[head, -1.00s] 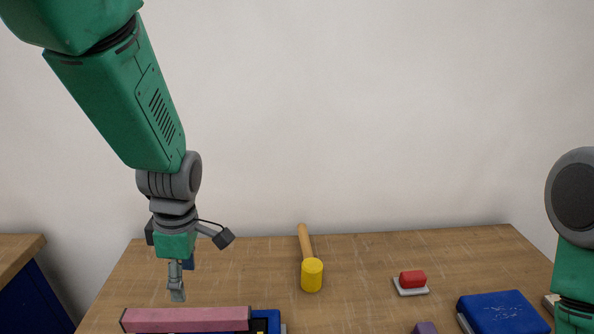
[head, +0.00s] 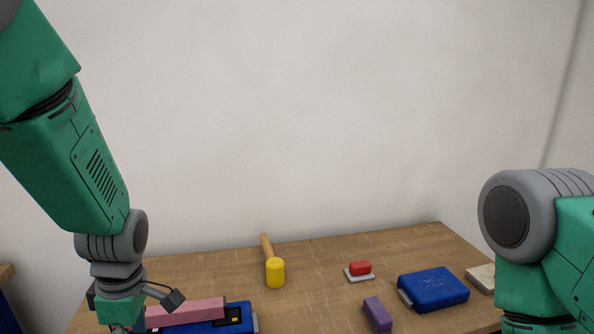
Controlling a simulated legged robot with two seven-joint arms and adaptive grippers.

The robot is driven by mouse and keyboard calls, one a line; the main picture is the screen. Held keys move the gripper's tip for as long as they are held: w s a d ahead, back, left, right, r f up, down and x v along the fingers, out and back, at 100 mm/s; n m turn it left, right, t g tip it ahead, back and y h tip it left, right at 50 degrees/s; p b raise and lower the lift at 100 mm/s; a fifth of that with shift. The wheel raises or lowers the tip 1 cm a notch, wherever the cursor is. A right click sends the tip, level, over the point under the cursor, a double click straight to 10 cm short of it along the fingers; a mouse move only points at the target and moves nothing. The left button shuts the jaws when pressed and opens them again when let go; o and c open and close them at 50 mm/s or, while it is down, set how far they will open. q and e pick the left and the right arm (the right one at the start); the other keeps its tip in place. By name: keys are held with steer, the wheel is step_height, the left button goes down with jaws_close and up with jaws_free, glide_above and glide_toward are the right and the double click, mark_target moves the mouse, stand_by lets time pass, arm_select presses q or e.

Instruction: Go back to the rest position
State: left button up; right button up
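My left arm comes in from the upper left and hangs down over the left end of the wooden table (head: 320,290). The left gripper (head: 122,328) is only partly in view at the bottom edge, beside the pink block, and its fingertips are cut off. My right arm stands at the right edge of the view. Its gripper is below the picture and hidden.
On the table are a pink block (head: 190,312) on a blue case (head: 238,318), a yellow-headed mallet (head: 275,272), a red block on a small pale base (head: 359,270), a purple block (head: 377,314), a blue case (head: 434,289) and a pale block (head: 482,277).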

arm_select(q)
steer(key=s+a+f+m+b, duration=0.1)
steer(key=s+f+m+b, duration=0.4)
steer(key=f, duration=0.7)
steer(key=s+f+m+b, duration=0.3)
steer(key=s+f+m, duration=0.25)
steer(key=f, duration=0.75)
steer(key=s+d+f+m+b, duration=0.1)
steer(key=s+f+m+b, duration=0.1)
steer(key=s+f+m, duration=0.3)
steer(key=s+d+f+m+h+b, duration=0.1)
steer(key=s+f+m+b, duration=0.2)
steer(key=s+f+m, duration=0.2)
steer(key=shift+s+d+f+t, duration=0.25)
steer(key=shift+s+f+t, duration=0.05)
steer(key=shift+s+t, duration=0.1)
steer(key=shift+c, duration=0.3)
arm_select(e)
step_height(320, 180, down, 14)
steer(key=d, duration=0.2)
steer(key=shift+w, duration=0.35)
